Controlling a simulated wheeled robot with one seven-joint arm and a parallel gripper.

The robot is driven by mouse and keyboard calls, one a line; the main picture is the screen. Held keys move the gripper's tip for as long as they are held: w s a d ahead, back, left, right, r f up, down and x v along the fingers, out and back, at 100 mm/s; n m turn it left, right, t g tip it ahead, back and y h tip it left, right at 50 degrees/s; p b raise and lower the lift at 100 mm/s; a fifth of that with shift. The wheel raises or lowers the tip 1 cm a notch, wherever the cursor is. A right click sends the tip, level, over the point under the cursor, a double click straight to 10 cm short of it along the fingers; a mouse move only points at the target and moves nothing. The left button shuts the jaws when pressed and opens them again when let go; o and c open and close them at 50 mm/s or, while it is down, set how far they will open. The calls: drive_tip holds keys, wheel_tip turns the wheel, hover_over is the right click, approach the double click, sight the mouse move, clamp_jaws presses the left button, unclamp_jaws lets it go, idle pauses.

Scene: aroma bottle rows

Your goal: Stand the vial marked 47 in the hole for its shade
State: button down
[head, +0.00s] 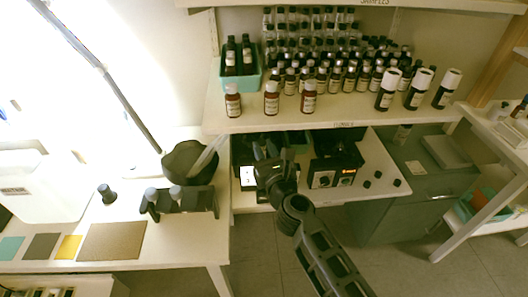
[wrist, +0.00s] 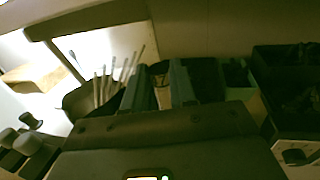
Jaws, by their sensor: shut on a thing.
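My gripper (wrist: 160,82) reaches under the shelf in the head view (head: 268,150). In the wrist view its two dark fingers are closed around a small pale tan thing (wrist: 163,97), seemingly a vial. Its number cannot be read, and the fingers hide most of it. A dark rack (head: 190,208) stands on the left bench, left of my gripper, with grey-capped pieces (head: 151,194) in it. The rack also shows at the lower left of the wrist view (wrist: 38,158). Its holes and any shade marks are too small to tell.
A black bowl (head: 184,165) with pale sticks stands behind the rack. A dark knob-like piece (head: 106,194), a brown mat (head: 112,241) and coloured cards (head: 68,247) lie leftward. The shelf (head: 350,112) with several bottles hangs above my gripper. A black device (head: 334,165) stands right.

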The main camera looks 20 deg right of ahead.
drive_tip(key=shift+r, duration=0.6)
